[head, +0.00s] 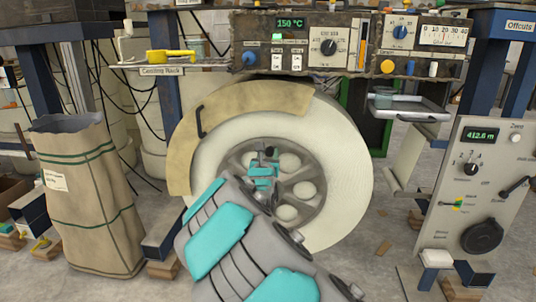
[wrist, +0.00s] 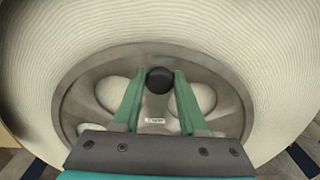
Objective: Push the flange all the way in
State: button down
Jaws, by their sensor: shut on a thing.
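The flange (head: 314,167) is a grey metal disc with several round holes, set at the middle of the big cream tape roll (head: 345,188). In the wrist view the flange (wrist: 78,105) fills the centre, with the wound tape (wrist: 270,60) around it. My gripper (wrist: 160,80) is in front of the flange's centre. Its two teal fingers are either side of a black round knob (wrist: 160,80) and shut on it. In the head view my gripper (head: 264,165) reaches the hub, and my arm hides the lower left of the roll. How far in the flange sits cannot be told.
A tan curved guard (head: 182,145) with a black handle covers the roll's upper left. A control panel (head: 300,45) is above. A tall paper sack (head: 85,195) stands at left, a grey panel reading 412.6 m (head: 480,190) at right. Small wood scraps lie on the floor.

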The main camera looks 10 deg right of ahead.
jog(key=shift+r, duration=0.1)
jog(key=shift+c, duration=2.4)
grip_release()
jog(key=shift+w, duration=0.15)
jog(key=v, duration=0.8)
